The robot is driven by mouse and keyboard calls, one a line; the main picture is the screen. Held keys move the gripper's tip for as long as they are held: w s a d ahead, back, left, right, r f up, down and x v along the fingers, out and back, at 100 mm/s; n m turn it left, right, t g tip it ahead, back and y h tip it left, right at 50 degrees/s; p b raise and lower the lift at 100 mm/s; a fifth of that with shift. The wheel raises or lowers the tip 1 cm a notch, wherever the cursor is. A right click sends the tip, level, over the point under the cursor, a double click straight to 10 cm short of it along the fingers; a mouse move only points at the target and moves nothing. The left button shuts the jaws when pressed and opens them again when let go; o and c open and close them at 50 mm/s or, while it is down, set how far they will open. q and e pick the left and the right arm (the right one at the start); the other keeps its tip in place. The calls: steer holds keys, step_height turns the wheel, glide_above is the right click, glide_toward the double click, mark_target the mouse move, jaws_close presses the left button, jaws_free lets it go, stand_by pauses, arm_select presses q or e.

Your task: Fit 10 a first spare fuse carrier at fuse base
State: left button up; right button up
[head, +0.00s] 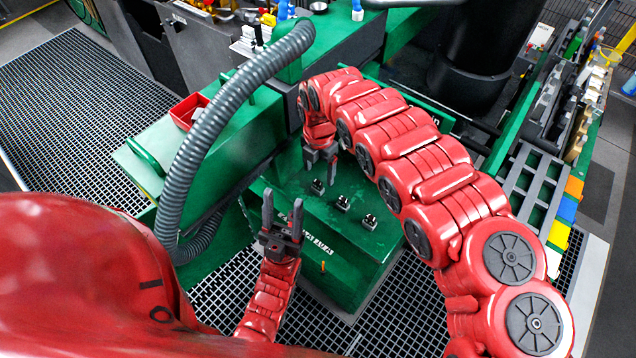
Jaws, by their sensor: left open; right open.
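Three small dark blocks with light metal parts stand in a slanting row on the green cabinet top (335,228): a far one (317,187), a middle one (343,203) and a near one (370,222). They look like fuse bases; I cannot tell whether any holds a carrier. My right gripper (321,166) points down, open, just above and behind the far block, with nothing visible between its fingers. My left gripper (282,210) is open and empty, fingers up, in front of the cabinet's left front edge. I cannot make out a loose fuse carrier.
A thick grey corrugated hose (190,150) arches over the green machine at left. A red bin (189,111) sits on that machine. A large black cylinder (478,50) stands behind. A grey rack (530,190) with coloured blocks is at right. Grated floor (75,110) lies around.

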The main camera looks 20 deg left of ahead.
mark_target(318, 182)
steer(key=shift+s+a+f+p, duration=0.1)
steer(key=shift+s+f+p, duration=0.05)
steer(key=shift+f+p, duration=0.45)
step_height(318, 182, down, 3)
steer(key=shift+a+f+p, duration=0.1)
steer(key=shift+a+p, duration=0.05)
steer(key=shift+p, duration=0.4)
steer(key=shift+f, duration=0.55)
jaws_close()
